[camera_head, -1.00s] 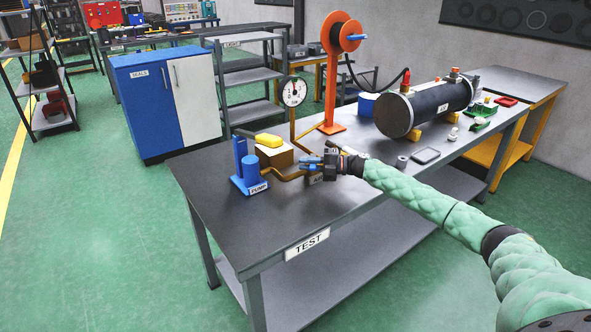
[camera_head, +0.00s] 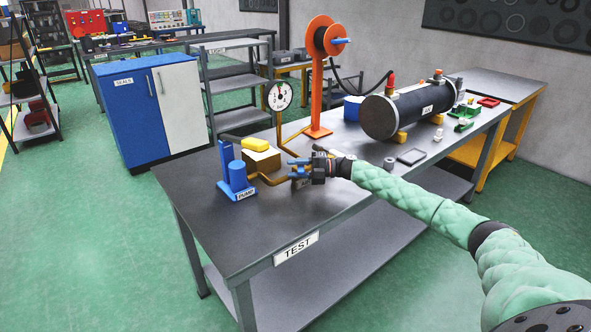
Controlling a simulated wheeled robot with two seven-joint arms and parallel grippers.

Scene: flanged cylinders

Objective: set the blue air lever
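The blue lever (camera_head: 299,162) is a small blue piece at the brass pipework on the test bench, between the blue pump and my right gripper. A second small blue piece shows just below it; I cannot tell which part each belongs to. My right gripper (camera_head: 311,168) is dark and small here, right at these blue pieces, with its green-sleeved arm coming from the lower right. Its fingers are too small to tell open from shut, and contact is unclear. My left gripper is out of view.
The bench's front left is clear. A blue-and-white cabinet (camera_head: 130,120) stands behind.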

